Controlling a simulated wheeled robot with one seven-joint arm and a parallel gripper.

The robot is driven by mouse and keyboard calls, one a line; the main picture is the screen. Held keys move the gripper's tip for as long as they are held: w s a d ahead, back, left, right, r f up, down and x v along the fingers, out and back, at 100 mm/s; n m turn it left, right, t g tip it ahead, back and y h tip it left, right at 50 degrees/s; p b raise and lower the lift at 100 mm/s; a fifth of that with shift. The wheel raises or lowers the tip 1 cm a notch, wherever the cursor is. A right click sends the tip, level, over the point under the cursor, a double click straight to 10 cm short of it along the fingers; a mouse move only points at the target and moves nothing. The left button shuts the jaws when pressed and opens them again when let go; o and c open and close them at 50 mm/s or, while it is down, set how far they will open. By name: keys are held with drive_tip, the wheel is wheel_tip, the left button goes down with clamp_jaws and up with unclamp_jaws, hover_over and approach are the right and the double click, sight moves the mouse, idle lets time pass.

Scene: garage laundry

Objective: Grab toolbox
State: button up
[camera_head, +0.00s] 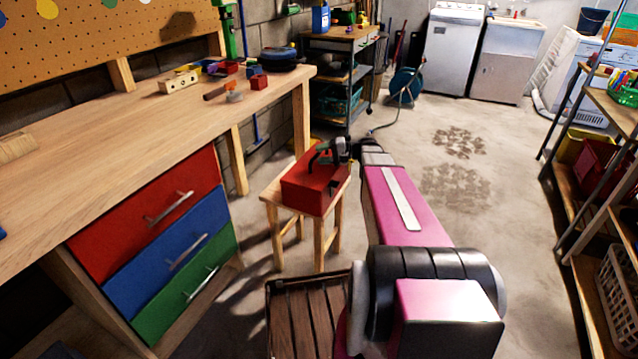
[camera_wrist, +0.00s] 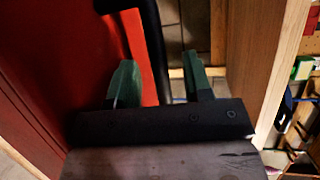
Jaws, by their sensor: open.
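The red toolbox (camera_head: 308,193) sits on a small wooden stool (camera_head: 272,191) in the head view. Its red side fills the left of the wrist view (camera_wrist: 40,80). My gripper (camera_head: 322,153) is over the top of the toolbox, with its green fingers reaching in from the right. In the wrist view my gripper (camera_wrist: 160,72) is open. A black bar (camera_wrist: 152,45), which looks like the toolbox handle, runs between the two fingers, nearer the left one. Whether either finger touches it I cannot tell.
A workbench (camera_head: 120,120) with red, blue and green drawers stands to the left. A slatted wooden crate (camera_head: 300,315) is in front. A shelf rack (camera_head: 590,200) lines the right. The concrete floor (camera_head: 500,200) between is clear.

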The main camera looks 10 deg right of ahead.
drive_tip(key=shift+x, duration=0.9)
clamp_jaws()
idle(0.7)
